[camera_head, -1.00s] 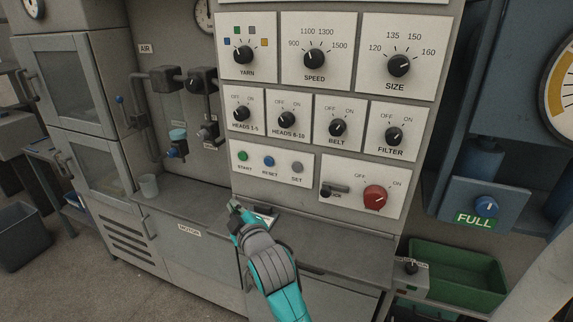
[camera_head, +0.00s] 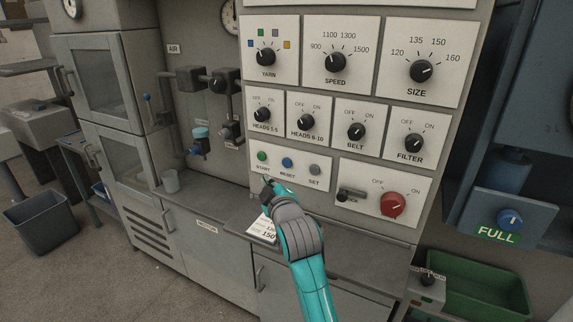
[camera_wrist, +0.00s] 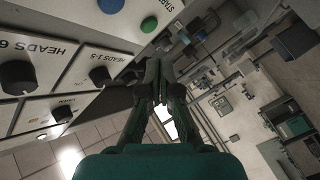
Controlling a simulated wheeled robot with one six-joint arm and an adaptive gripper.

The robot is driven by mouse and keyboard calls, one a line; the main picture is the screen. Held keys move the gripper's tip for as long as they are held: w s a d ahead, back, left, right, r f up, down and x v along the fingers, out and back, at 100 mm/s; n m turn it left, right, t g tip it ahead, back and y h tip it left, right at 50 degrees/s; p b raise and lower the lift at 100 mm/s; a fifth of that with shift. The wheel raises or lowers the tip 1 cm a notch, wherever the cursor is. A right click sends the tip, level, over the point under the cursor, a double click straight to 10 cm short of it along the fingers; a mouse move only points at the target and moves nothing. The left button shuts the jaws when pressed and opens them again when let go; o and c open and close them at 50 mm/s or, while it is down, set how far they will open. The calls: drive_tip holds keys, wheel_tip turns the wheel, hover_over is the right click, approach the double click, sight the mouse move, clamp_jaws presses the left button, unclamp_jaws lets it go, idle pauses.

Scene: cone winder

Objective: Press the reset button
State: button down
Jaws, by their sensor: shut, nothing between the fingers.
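The blue reset button (camera_head: 287,162) sits on a white panel between the green start button (camera_head: 262,156) and the grey set button (camera_head: 314,170). In the wrist view the blue button (camera_wrist: 111,5) is at the top edge, with the green button (camera_wrist: 149,24) to its right. My gripper (camera_head: 271,183) is shut and empty. In the head view its tip is just below the start button, left of and below the reset button. I see no contact with any button.
Above the buttons are the heads, belt (camera_head: 355,132) and filter knobs. A red knob (camera_head: 392,204) and a small lever (camera_head: 351,194) are on the panel to the right. A card (camera_head: 262,231) lies on the ledge below. A cup (camera_head: 170,181) stands at left.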

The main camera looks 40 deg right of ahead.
drive_tip(key=shift+w+d, duration=0.4)
drive_tip(key=shift+d, duration=0.75)
drive_tip(key=shift+w+d, duration=0.45)
drive_tip(key=shift+d, duration=0.65)
drive_tip(key=shift+w+d, duration=0.4)
drive_tip(key=shift+d, duration=0.75)
drive_tip(key=shift+d, duration=0.1)
drive_tip(key=shift+w+d, duration=0.15)
drive_tip(key=shift+d, duration=0.1)
drive_tip(key=shift+w+d, duration=0.15)
drive_tip(key=shift+d, duration=0.25)
drive_tip(key=shift+a, duration=0.15)
drive_tip(key=shift+s+a, duration=0.3)
drive_tip(key=shift+a, duration=0.35)
drive_tip(key=a, duration=0.1)
drive_tip(key=s+a, duration=0.1)
drive_tip(key=a, duration=0.2)
drive_tip(key=shift+s+a, duration=0.35)
